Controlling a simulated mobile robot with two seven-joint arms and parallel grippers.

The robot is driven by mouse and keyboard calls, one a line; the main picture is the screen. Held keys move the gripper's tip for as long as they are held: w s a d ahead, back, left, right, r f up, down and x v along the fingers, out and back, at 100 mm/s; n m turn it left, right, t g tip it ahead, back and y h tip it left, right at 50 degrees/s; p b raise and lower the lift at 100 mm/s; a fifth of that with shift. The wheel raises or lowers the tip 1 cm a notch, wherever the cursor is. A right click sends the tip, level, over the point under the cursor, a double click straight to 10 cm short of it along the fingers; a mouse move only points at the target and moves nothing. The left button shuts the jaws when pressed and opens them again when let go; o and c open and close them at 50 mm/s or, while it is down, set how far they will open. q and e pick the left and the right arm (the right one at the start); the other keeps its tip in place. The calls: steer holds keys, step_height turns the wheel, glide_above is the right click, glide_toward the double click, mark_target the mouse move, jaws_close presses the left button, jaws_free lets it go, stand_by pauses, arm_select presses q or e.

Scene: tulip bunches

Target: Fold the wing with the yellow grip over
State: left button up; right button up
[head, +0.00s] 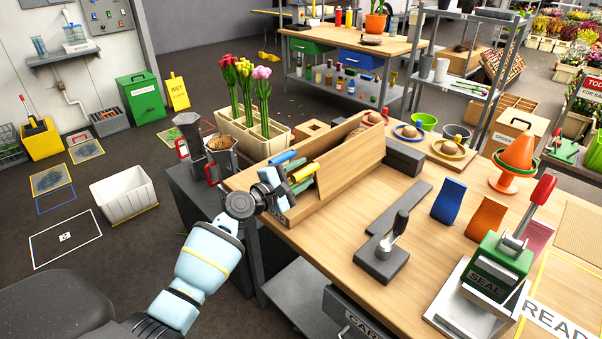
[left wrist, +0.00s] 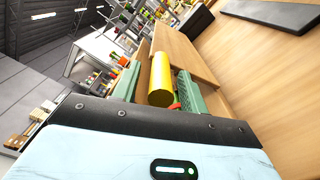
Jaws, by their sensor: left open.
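The yellow grip (head: 304,172) is a short cylinder at the near left end of a wooden folding piece on the workbench. A long tilted wooden panel (head: 345,160) rises beside it; the joint between grip and wood is hidden. My left gripper (head: 298,176) is open, with its green fingers on either side of the yellow grip. In the left wrist view the yellow grip (left wrist: 160,80) lies between the spread fingers (left wrist: 158,92), and gaps show beside it. Wood (left wrist: 185,52) stands just beyond. My right gripper is out of view.
A cream planter of tulips (head: 252,135) and a coffee pot (head: 219,155) stand to the left. A dark lever block (head: 382,260), grey strip (head: 399,206) and green sealing press (head: 492,270) stand to the right on the workbench (head: 330,250).

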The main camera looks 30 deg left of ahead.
arm_select(q)
steer(key=v, duration=0.7)
steer(key=shift+s, duration=0.2)
steer(key=shift+a+r, duration=0.1)
